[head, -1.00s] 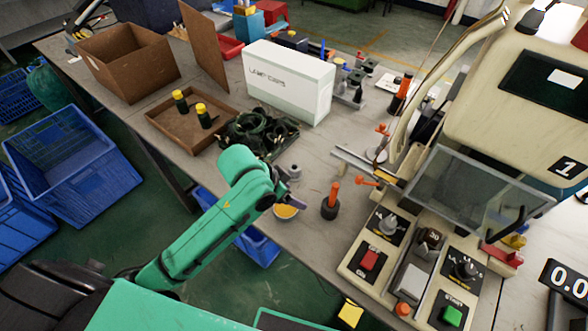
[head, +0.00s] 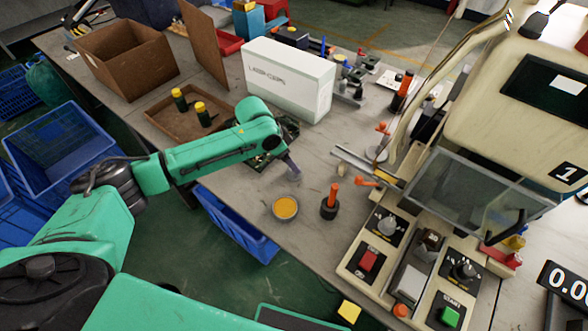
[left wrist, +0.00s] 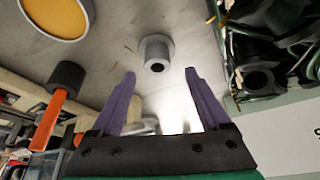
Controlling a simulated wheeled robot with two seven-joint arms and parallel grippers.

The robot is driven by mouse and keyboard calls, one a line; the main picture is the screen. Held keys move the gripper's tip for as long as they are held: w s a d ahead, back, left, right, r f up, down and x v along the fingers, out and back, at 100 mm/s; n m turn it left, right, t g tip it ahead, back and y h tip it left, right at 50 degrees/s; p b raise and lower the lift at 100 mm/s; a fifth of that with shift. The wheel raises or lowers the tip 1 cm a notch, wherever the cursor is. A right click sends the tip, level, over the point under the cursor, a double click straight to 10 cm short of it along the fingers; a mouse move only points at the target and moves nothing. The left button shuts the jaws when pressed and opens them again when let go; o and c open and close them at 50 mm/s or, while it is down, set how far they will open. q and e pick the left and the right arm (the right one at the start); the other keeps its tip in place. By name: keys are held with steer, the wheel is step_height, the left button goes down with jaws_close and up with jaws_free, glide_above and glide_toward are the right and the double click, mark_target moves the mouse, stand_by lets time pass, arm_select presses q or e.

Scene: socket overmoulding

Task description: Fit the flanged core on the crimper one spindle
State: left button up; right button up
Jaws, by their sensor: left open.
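The flanged core (left wrist: 155,50), a grey cylinder with a flange and a dark bore, stands on the table in the left wrist view. It is ahead of and between my open left fingertips (left wrist: 160,76), apart from both. The crimper marked 1 (head: 525,135) stands at the right with a clear guard (head: 455,190) in front. I cannot make out its spindle for certain. My right gripper is not in view.
A dish of orange-yellow stuff (head: 285,208) and an orange-handled tool in a black base (head: 330,203) stand near the front edge. A white box (head: 290,80), a brown tray (head: 165,122) and dark cables (left wrist: 275,50) lie behind.

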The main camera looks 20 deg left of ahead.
arm_select(q)
steer(key=x, duration=0.5)
steer(key=shift+s+p, duration=0.3)
steer(key=shift+s+a, duration=0.1)
jaws_close()
